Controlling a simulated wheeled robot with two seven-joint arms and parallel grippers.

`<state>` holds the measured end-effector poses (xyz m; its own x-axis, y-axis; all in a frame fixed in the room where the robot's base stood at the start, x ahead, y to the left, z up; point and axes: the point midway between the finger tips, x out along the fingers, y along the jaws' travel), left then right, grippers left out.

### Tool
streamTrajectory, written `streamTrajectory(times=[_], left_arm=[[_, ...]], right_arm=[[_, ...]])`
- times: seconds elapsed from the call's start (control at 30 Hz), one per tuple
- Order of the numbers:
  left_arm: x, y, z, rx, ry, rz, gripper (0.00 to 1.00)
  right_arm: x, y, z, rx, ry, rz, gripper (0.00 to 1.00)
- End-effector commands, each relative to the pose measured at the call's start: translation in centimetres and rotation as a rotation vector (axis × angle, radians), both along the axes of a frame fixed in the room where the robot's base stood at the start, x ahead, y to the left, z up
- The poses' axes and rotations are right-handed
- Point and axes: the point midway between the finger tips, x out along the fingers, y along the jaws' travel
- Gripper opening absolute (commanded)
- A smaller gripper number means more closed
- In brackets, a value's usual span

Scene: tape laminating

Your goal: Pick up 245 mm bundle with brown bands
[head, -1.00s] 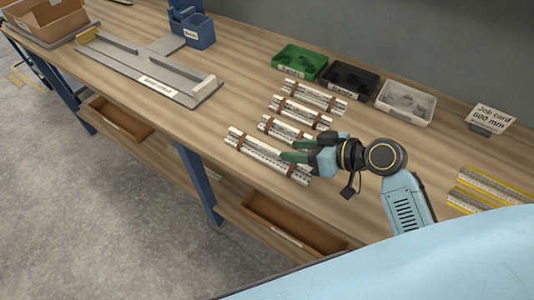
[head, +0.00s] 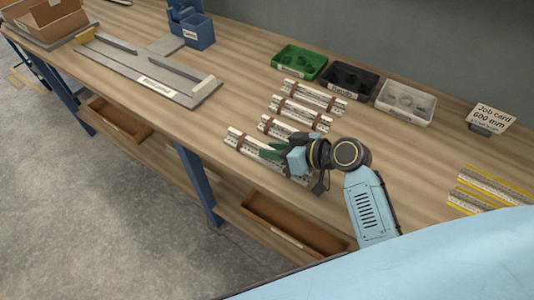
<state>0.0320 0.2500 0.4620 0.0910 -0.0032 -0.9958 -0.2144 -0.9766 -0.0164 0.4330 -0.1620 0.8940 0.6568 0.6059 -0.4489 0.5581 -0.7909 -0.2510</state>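Several bundles of pale slotted rails with brown bands lie side by side on the bench. The nearest bundle (head: 240,140) is partly hidden by my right gripper (head: 271,150). Behind it lie a shorter banded bundle (head: 277,126), another bundle (head: 300,113) and the farthest bundle (head: 314,96). No lengths are readable on them, so I cannot tell which is 245 mm. The green fingers of my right gripper are over the nearest bundle, around its middle. I cannot tell whether they touch it or how far apart they are. My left gripper is out of view.
Green (head: 300,62), black (head: 348,80) and pale (head: 405,103) bins stand behind the bundles. A job card (head: 492,116) reads 600 mm. Yellow-edged strips (head: 485,190) lie at right. A grey fixture (head: 150,75) is at left. Bare bench lies between fixture and bundles.

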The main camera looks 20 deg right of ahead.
Motion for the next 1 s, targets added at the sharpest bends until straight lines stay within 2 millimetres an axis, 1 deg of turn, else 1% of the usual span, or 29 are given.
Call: streamTrajectory(times=[0.03,0.17,0.67,0.77,0.87,1.0], left_arm=[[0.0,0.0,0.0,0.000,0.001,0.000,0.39],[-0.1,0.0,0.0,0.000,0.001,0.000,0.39],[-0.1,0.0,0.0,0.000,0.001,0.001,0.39],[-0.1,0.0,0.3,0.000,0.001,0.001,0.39],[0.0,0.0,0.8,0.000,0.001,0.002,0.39],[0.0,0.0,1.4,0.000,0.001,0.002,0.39]], right_arm=[[0.0,0.0,0.0,0.000,0.000,0.000,0.18],[0.0,0.0,0.0,0.000,0.000,0.000,0.01],[0.0,-0.1,0.1,-0.001,0.001,-0.001,0.00],[0.0,-0.1,1.2,-0.003,-0.002,0.000,0.00],[0.0,-0.1,3.1,-0.003,-0.005,0.001,0.00],[0.1,-0.1,6.1,-0.003,-0.008,0.000,0.00]])
